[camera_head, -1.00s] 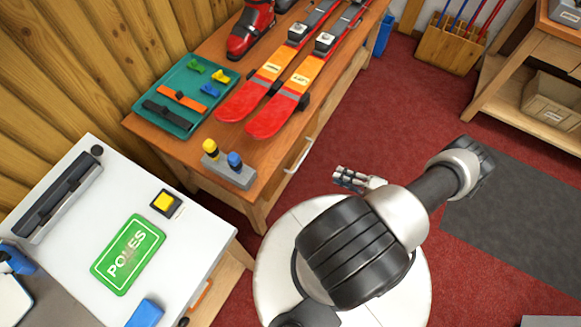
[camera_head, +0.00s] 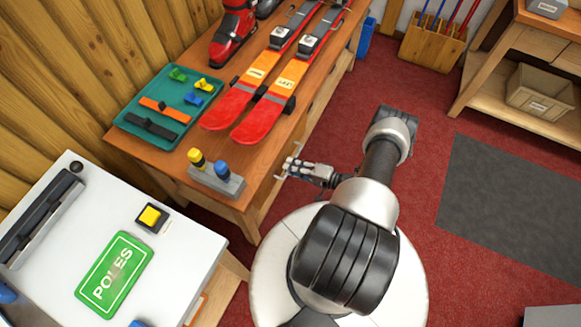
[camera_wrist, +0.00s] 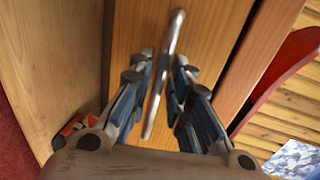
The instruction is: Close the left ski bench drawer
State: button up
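The ski bench (camera_head: 258,158) is a brown wooden bench holding skis, at the top centre of the head view. In the wrist view, the left drawer's wooden front (camera_wrist: 215,30) fills the middle, with a thin metal bar handle (camera_wrist: 175,30) across it. My gripper (camera_wrist: 162,68) is open, its two fingers on either side of the handle. Contact with the handle or the front cannot be told. In the head view my gripper (camera_head: 288,168) is at the bench's front side and hides the handle. How far the drawer stands out is unclear.
Red-orange skis (camera_head: 263,112), a green tray (camera_head: 150,108) and a grey block with yellow and blue knobs (camera_head: 216,182) lie on the bench. A white-topped table (camera_head: 185,245) stands at lower left. Open red carpet (camera_head: 500,270) with a grey mat (camera_head: 510,205) lies right.

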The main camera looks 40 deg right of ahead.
jog(key=shift+w+a+f, duration=0.1)
jog(key=shift+w+a, duration=0.1)
jog(key=shift+w, duration=0.35)
grip_shut()
